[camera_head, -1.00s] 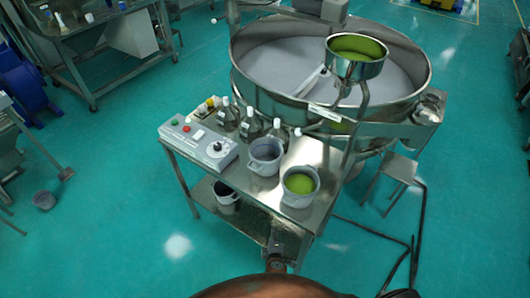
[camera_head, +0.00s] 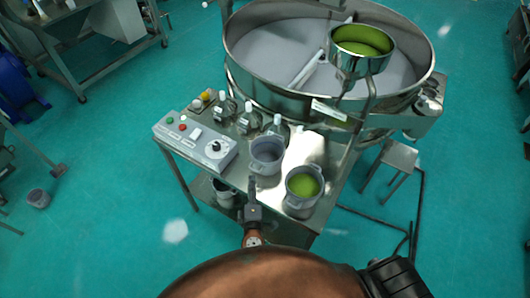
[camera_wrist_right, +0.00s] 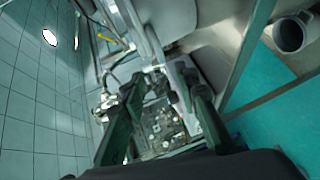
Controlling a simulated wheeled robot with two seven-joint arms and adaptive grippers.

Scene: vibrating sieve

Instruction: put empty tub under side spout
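An empty grey tub (camera_head: 266,157) stands upright on the steel table, behind a second grey tub (camera_head: 300,205) that holds green material. Another grey tub (camera_head: 224,192) is on the lower shelf, partly hidden. A grey tub also shows at the upper right of the right wrist view (camera_wrist_right: 291,34); I cannot tell which one it is. My right gripper (camera_head: 252,192) is at the table's front edge, in front of the empty tub and left of the green-filled one. Its fingers (camera_wrist_right: 163,108) are apart with nothing between them. My left gripper is out of view. I cannot clearly make out the side spout.
The round sieve (camera_head: 240,75) stands behind the table, with a green-filled hopper (camera_head: 352,66) above it. A control box (camera_head: 195,143) and several bottles (camera_head: 248,122) occupy the table's left and back. A low stool (camera_head: 398,155) stands at right; its top is clear.

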